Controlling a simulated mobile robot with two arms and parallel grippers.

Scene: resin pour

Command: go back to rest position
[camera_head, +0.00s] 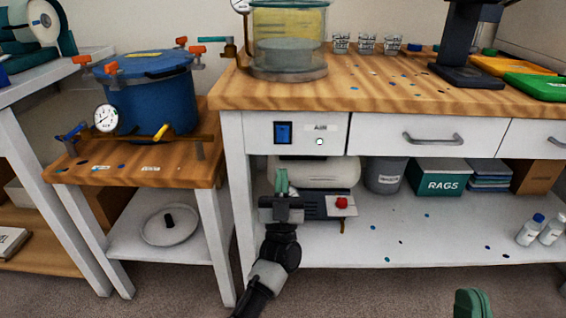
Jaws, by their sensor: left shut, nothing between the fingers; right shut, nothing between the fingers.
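My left gripper (282,182) has green fingertips and points up in front of the white workbench. It is shut and empty, below the drawer panel marked AIR, and its arm comes up from the bottom edge. My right gripper (472,303) shows only as green fingertips at the bottom edge on the right. It is shut and empty, and the rest of it is out of frame. Neither gripper appears to touch anything.
A wooden-topped workbench (300,92) carries a glass chamber (290,40). A blue pressure pot (152,100) with a gauge stands on a lower table at left. Below the bench are a RAGS box (440,180), a compressor and bottles. The floor (400,290) in front is clear.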

